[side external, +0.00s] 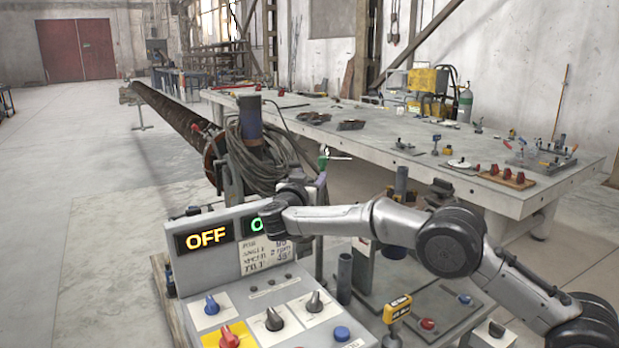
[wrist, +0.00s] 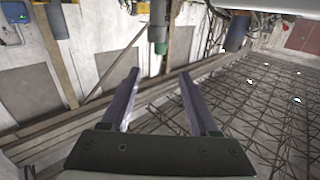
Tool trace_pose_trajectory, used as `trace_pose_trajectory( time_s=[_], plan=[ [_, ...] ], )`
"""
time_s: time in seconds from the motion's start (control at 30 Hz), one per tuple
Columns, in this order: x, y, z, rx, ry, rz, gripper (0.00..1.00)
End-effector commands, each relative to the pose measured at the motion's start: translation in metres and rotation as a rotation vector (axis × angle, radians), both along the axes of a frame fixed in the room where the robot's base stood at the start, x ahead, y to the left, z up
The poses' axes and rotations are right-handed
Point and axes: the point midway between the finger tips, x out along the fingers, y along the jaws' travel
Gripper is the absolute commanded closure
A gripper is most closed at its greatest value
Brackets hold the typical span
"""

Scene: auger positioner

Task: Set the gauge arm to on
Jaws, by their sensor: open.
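My gripper (wrist: 158,73) shows in the wrist view with its two dark fingers apart and nothing between them. A dark cylinder with a green end (wrist: 158,38) hangs beyond the fingertips, apart from them. In the side external view, a small green upright piece (side external: 323,160) with a thin pale bar (side external: 340,157) stands just above the end of my arm; I cannot tell whether this is the gauge arm. The control box (side external: 212,268) carries a yellow lit OFF sign (side external: 206,239) and a green lit sign (side external: 257,225), partly hidden by my arm.
A long grey table (side external: 390,145) with small tools stands behind. Coiled cables (side external: 262,160) hang near my wrist. The floor at left is clear.

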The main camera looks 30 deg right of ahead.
Motion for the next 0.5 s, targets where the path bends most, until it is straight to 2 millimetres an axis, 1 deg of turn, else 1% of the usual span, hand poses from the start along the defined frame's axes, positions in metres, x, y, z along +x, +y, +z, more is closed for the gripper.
trace_pose_trajectory(
  time_s=[0.27,0.37,0.43,0.5],
  plan=[
    [0.002,0.002,0.0,0.028,-0.03,0.013,0.39],
    [0.012,0.013,-0.003,0.039,-0.084,0.09,0.39],
    [0.018,0.023,-0.004,0.028,-0.117,0.184,0.39],
    [0.022,0.024,-0.002,0.016,-0.137,0.281,0.39]
  ],
)
